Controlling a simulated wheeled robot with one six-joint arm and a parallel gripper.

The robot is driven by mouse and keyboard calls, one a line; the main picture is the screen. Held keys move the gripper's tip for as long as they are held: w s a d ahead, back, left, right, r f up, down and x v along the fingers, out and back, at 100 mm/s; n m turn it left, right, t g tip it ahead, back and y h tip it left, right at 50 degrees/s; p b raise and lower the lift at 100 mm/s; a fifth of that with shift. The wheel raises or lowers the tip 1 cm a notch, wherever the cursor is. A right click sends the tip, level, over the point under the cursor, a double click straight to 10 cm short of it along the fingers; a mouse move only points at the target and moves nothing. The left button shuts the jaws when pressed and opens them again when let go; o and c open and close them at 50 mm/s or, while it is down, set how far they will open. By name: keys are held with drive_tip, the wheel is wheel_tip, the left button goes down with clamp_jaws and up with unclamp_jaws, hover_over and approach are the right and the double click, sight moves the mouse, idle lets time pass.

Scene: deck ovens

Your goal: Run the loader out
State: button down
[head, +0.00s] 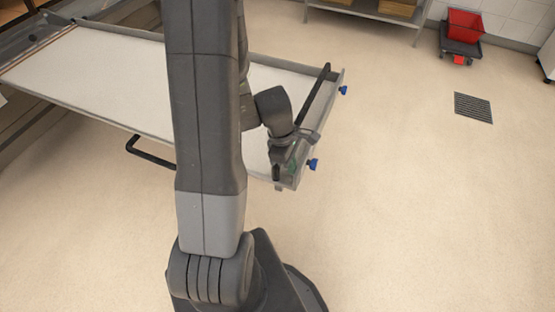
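The loader (90,75) is a long tray-like board with a pale flat bed and grey metal side rails. It reaches from the oven side at the upper left to its end rail (310,152) right of my arm. A black bar handle (313,95) runs along that end, and two blue knobs (314,164) stick out from it. My gripper (286,172) is over the near corner of this end, close to the handle's near part. Whether it touches or grasps the handle cannot be told. My arm hides the middle of the loader.
A black side handle (150,153) sticks out below the loader's near rail. Open floor (420,200) lies right of the loader's end, with a floor drain (473,107). A red bucket (465,25) on a dark trolley and a shelf rack (365,14) stand at the back.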

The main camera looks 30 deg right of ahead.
drive_tip(key=shift+s+r, duration=0.1)
drive_tip(key=shift+s, duration=0.1)
idle(0.3)
drive_tip(key=p+v, duration=0.8)
drive_tip(key=v, duration=0.2)
drive_tip(key=shift+p, duration=0.3)
drive_tip(key=shift+w, duration=0.15)
drive_tip(key=b+x, duration=0.8)
drive_tip(key=x, duration=0.1)
drive_tip(key=shift+d, duration=0.1)
drive_tip(key=shift+f, duration=0.45)
drive_tip(key=shift+s, duration=0.25)
